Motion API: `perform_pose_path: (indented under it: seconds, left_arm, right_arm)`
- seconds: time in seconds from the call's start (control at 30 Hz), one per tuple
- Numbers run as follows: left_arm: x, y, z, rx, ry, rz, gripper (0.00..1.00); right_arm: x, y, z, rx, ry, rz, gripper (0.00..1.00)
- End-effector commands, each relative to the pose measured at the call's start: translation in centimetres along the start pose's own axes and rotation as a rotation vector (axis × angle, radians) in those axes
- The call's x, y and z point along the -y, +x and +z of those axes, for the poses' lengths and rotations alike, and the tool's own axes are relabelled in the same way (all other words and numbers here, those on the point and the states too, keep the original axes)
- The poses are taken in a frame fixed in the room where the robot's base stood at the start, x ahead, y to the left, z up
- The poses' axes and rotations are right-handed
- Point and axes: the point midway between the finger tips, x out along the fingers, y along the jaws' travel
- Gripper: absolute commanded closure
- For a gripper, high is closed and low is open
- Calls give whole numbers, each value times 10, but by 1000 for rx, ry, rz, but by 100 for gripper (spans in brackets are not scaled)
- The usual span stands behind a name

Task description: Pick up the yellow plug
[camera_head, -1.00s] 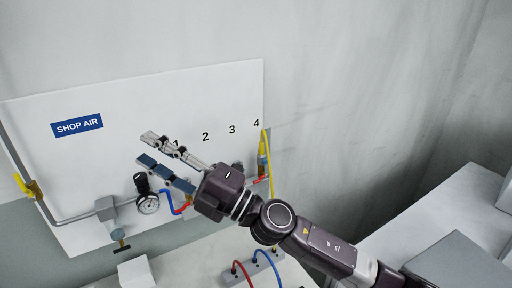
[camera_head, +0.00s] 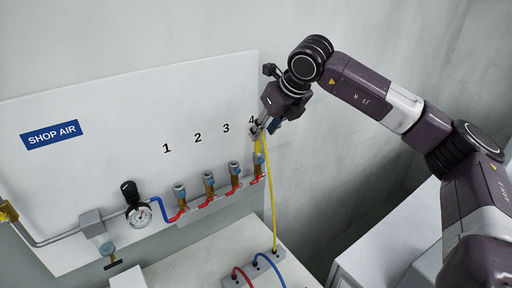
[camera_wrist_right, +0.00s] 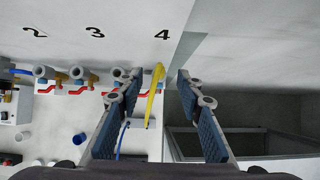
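The yellow plug (camera_head: 259,145) is at the socket under the number 4 on the white panel, with its yellow hose hanging down to the block below. My right gripper (camera_head: 263,128) reaches down from the upper right, its fingertips close to the plug's upper end and partly hiding it. In the right wrist view, the fingers are spread apart and the yellow plug (camera_wrist_right: 156,82) lies between them. No finger clearly touches it. My left gripper does not show.
Several brass sockets with red levers, such as the one under number 3 (camera_head: 235,170), line the panel to the left. A pressure gauge (camera_head: 139,215) stands further left. Red and blue hoses leave the block (camera_head: 262,267) below. The wall to the right is bare.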

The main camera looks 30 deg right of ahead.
Motion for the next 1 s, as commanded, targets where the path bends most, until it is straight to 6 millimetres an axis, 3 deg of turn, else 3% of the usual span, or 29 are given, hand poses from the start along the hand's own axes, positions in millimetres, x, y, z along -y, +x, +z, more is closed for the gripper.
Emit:
perform_pose_path:
  seconds: [0.5, 0.77, 1.0]
  left_arm:
    - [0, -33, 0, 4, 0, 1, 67]
    - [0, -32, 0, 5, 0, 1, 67]
    - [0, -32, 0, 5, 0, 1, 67]
  right_arm:
    - [1, 64, -5, -2, -3, 6, 66]
    - [0, 70, -6, 0, -4, 7, 66]
    - [0, 69, -6, 0, -4, 7, 90]
